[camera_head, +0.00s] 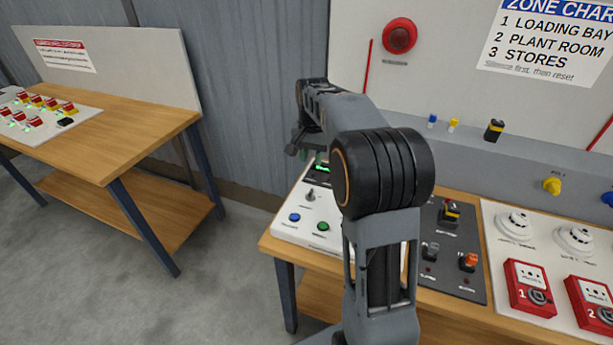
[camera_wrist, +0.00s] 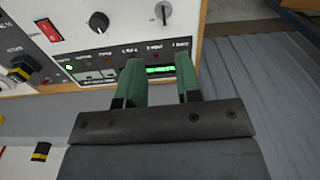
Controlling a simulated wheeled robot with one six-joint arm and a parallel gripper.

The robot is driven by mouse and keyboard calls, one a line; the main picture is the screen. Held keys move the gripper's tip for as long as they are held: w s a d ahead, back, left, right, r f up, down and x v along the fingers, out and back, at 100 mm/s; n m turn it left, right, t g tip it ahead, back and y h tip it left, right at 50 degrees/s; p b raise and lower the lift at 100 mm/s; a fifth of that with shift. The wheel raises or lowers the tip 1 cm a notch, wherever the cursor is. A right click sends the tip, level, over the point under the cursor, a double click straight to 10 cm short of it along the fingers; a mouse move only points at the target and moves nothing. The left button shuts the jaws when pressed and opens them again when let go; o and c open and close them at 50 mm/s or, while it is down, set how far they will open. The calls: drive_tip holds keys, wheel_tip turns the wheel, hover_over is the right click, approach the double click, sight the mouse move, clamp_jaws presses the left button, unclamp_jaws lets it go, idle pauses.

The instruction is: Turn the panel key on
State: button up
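The white control panel (camera_head: 305,222) stands on the wooden bench, partly hidden by my arm. A small silver key-like part (camera_head: 310,195) stands up from it above a blue button and a green button. In the wrist view, a silver part (camera_wrist: 163,11), probably the same key, is at the top edge, beyond my fingertips. My gripper (camera_wrist: 157,58) has two green fingers apart with nothing between them; a green-lit display (camera_wrist: 160,71) shows through the gap. In the head view my gripper (camera_head: 298,148) is at the panel's back left, mostly hidden by my arm. The key's exact turn cannot be told.
A black knob (camera_wrist: 98,22) and a red rocker switch (camera_wrist: 48,30) sit beside the key on the panel. A dark switch board (camera_head: 450,260) and red call points (camera_head: 530,286) lie to the right. Another bench (camera_head: 110,150) stands left, with open floor between.

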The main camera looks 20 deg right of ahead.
sight(311, 194)
drive_tip(key=shift+m, duration=0.3)
drive_tip(key=f, duration=0.4)
drive_tip(key=w+f, duration=0.1)
drive_tip(key=f, duration=0.4)
drive_tip(key=w+d+f+p, duration=0.1)
drive_tip(key=f, duration=0.4)
drive_tip(key=shift+f, duration=0.1)
clamp_jaws()
